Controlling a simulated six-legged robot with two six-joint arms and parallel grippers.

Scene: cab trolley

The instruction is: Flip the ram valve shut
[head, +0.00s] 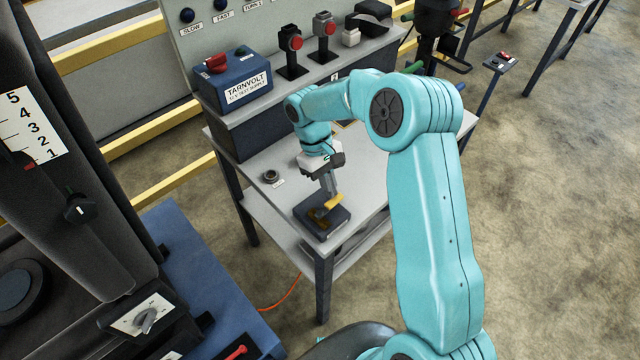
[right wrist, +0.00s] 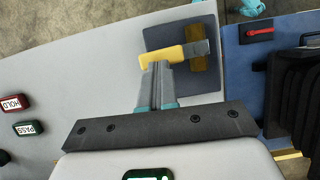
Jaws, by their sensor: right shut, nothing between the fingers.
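A yellow-handled lever (head: 333,201) on a dark block (head: 338,221), with a brass-coloured body, sits at the front corner of the grey table; I take it for the ram valve, though I read no label. In the right wrist view, the yellow handle (right wrist: 163,57) lies across the picture, over the edge of the dark block (right wrist: 160,36), with the brass body (right wrist: 197,64) to its right. My right gripper (head: 329,190) points down at the handle, fingers shut and empty. In the wrist view, its fingertips (right wrist: 157,68) overlap the handle's edge; I cannot tell whether they touch. My left gripper is out of view.
Behind stands a blue TARNVOLT box (head: 238,84) on a raised shelf beside red-buttoned levers (head: 290,43). A small round knob (head: 271,176) is on the table to the left. A blue surface with a red lever (right wrist: 260,31) adjoins at right in the wrist view.

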